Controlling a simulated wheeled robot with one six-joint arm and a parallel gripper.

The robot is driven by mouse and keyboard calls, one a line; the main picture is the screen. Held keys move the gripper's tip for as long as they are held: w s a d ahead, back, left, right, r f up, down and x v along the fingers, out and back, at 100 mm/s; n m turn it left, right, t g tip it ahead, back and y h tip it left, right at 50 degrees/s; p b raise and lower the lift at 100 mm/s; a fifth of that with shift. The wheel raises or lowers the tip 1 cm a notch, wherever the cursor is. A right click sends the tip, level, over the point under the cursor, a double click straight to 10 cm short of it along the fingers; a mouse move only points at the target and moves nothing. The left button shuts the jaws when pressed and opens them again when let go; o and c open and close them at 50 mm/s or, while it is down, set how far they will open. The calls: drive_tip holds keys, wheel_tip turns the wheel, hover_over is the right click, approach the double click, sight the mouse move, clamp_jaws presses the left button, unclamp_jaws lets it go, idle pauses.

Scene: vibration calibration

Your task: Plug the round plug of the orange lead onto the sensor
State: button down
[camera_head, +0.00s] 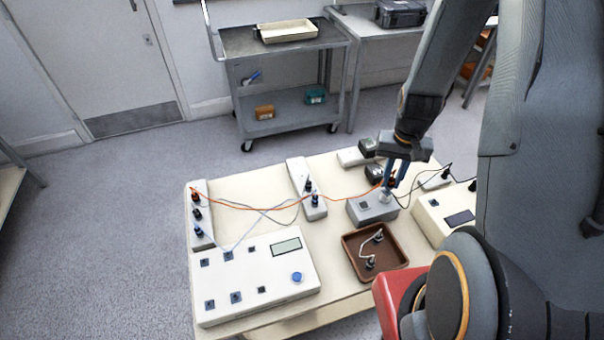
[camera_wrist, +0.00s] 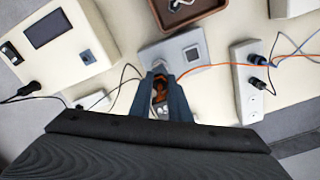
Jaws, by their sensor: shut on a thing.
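My gripper (camera_head: 391,181) is over the grey block (camera_head: 364,210) on the table. It is shut on the orange lead's plug (camera_wrist: 160,88), which shows orange and dark between the fingers in the wrist view. The orange lead (camera_head: 262,209) runs left from the gripper to a white strip. A small silver round piece, seemingly the sensor (camera_head: 385,197), stands on the block just below the fingertips. The grey block also shows in the wrist view (camera_wrist: 174,47). The fingers hide the plug's lower end, so I cannot tell whether plug and sensor touch.
A brown tray (camera_head: 348,239) holding a white lead is in front of the block. A white box with a screen (camera_head: 255,277) stands front left, another (camera_head: 431,215) at right. White strips (camera_head: 304,178) with plugs and crossing leads lie around. Black-topped blocks (camera_head: 368,147) stand behind.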

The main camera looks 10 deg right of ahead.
drive_tip(key=shift+f, duration=1)
idle(2.7)
drive_tip(key=m, duration=0.4)
idle(0.3)
drive_tip(key=shift+m, duration=2)
drive_tip(key=m, duration=0.4)
